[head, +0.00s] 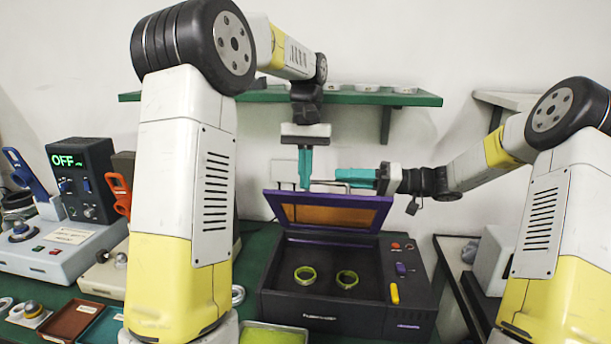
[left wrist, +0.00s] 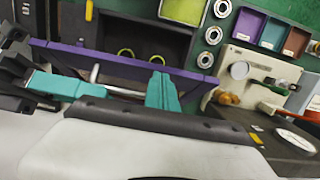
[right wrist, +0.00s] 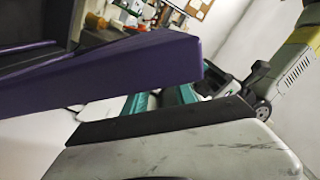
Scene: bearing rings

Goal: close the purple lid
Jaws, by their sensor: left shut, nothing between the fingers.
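The purple lid (head: 328,212) stands tilted up at the back of a dark box (head: 345,294), its amber window facing front. The lid's edge also shows in the left wrist view (left wrist: 125,62) and the right wrist view (right wrist: 120,82). A grey rod (left wrist: 122,93) shows beside the lid, between the grippers. My left gripper (head: 305,186) is shut and empty, pointing down behind the lid's top edge. My right gripper (head: 340,179) reaches in from the right along that edge, its tips near the rod. Whether it holds the rod is unclear.
A green shelf (head: 365,97) hangs on the wall behind the arms. A device reading OFF (head: 82,180) stands at left. A green tray (head: 272,335) lies in front.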

